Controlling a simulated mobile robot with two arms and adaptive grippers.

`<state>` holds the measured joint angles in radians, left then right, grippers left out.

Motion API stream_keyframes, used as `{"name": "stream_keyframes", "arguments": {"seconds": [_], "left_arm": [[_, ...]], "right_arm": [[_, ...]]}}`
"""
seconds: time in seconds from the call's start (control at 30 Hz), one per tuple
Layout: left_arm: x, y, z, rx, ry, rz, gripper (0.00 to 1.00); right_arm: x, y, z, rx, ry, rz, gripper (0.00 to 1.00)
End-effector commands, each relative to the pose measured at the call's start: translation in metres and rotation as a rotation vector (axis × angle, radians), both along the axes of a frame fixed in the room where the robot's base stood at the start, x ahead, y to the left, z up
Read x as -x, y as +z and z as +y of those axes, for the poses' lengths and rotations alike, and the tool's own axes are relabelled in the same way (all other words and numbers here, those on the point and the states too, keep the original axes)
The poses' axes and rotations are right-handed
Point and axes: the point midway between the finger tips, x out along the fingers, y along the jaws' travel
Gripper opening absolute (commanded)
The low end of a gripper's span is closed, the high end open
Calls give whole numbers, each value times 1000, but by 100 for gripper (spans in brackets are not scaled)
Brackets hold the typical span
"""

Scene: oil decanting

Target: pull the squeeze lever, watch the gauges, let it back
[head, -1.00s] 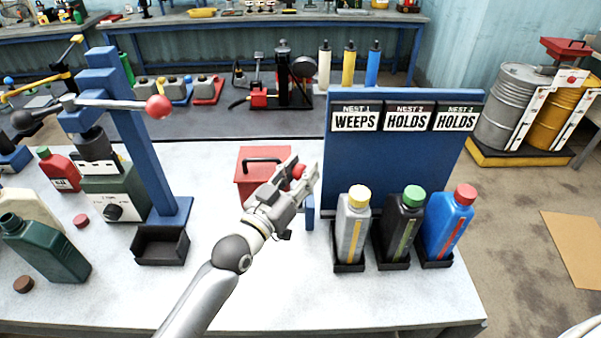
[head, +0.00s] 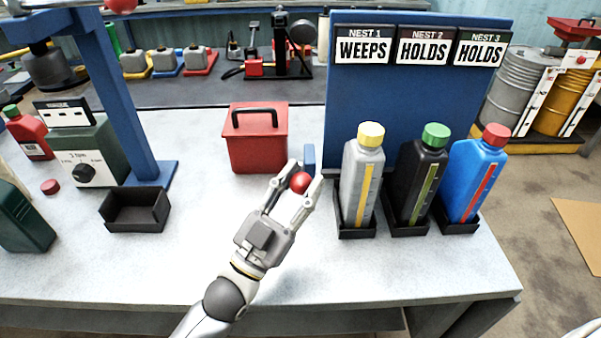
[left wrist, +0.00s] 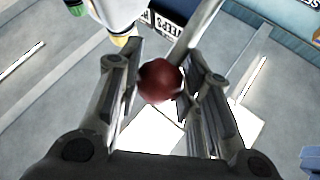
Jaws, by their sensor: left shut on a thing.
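The squeeze lever shows as a red ball knob (head: 300,183) beside a short blue post (head: 309,158) at the left edge of the blue board. In the left wrist view, the knob (left wrist: 160,81) sits between my fingers, with a grey rod running up behind it. My left gripper (head: 296,187) is shut on this knob. The board's signs read WEEPS at nest 1 (head: 362,49), HOLDS at nest 2 (head: 423,50) and HOLDS at nest 3 (head: 480,50). I see no dial gauges clearly. My right gripper is not in view.
Bottles with yellow (head: 362,170), green (head: 421,175) and red (head: 473,180) caps stand upright in black trays right of my gripper. A red box (head: 257,140) stands behind it. An empty black tray (head: 135,211) lies left. The front middle of the table is clear.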

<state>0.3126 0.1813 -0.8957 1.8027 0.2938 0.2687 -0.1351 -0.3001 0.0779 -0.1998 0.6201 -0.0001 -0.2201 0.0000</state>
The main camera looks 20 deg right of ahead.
Motion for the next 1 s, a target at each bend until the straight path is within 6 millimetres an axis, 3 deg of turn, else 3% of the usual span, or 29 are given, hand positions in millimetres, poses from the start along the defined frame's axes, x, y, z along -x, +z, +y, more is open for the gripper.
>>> {"name": "stream_keyframes", "arguments": {"seconds": [0.03, 0.3, 0.93, 0.97, 1.0], "left_arm": [[4, -13, 0, -6, -2, 8, 0], [15, -34, 3, -6, -4, 13, 0], [18, -47, 3, -15, -6, 24, 0], [18, -47, 3, -15, -6, 24, 36], [18, -47, 3, -15, -6, 24, 41]], "right_arm": [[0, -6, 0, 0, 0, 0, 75], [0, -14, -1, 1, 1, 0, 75], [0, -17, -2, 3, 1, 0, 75], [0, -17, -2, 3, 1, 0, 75], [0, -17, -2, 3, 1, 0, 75]]}}
